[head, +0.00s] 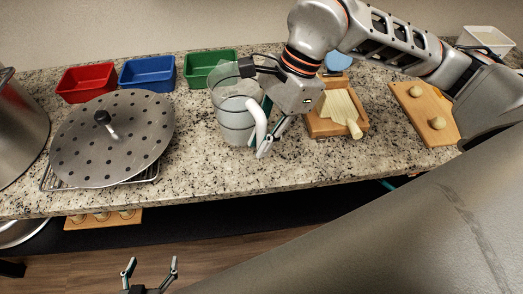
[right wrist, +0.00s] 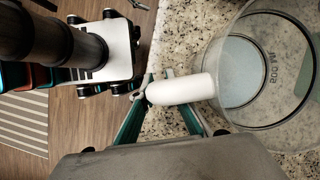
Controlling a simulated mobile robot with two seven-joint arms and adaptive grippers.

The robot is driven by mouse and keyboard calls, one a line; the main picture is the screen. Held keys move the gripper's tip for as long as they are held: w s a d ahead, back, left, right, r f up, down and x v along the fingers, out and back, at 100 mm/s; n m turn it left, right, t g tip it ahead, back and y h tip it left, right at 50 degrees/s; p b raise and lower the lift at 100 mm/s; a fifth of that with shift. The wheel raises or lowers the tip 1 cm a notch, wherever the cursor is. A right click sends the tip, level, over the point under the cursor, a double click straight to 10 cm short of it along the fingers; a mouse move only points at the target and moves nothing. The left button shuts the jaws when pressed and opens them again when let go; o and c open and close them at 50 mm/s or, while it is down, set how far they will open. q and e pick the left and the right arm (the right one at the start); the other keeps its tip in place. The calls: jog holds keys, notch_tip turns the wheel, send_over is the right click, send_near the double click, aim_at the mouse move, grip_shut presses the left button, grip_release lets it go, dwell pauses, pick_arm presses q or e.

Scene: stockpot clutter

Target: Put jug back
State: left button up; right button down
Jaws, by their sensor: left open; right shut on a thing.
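The clear jug (head: 232,125) with a white handle is upright over the middle of the granite counter, near its front edge. I cannot tell whether its base touches the counter. My right gripper (head: 266,135) is shut on the jug's handle, at the jug's right side. In the right wrist view, the white handle (right wrist: 182,90) lies between the gripper's fingers (right wrist: 165,105), and the jug's round body (right wrist: 240,75) with a volume marking fills the right side. My left gripper (head: 149,270) is open and empty, low in front of the counter.
Red (head: 86,83), blue (head: 147,73) and green (head: 209,68) bins line the back. A perforated lid (head: 110,150) lies on a rack at left, beside a large pot (head: 18,130). A wooden box (head: 325,128) and a board (head: 412,98) with round pieces are at right.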

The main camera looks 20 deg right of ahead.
jog(key=shift+f, duration=2.15)
jog(key=shift+f, duration=0.15)
jog(key=c, duration=2)
grip_release()
jog(key=v, duration=1.2)
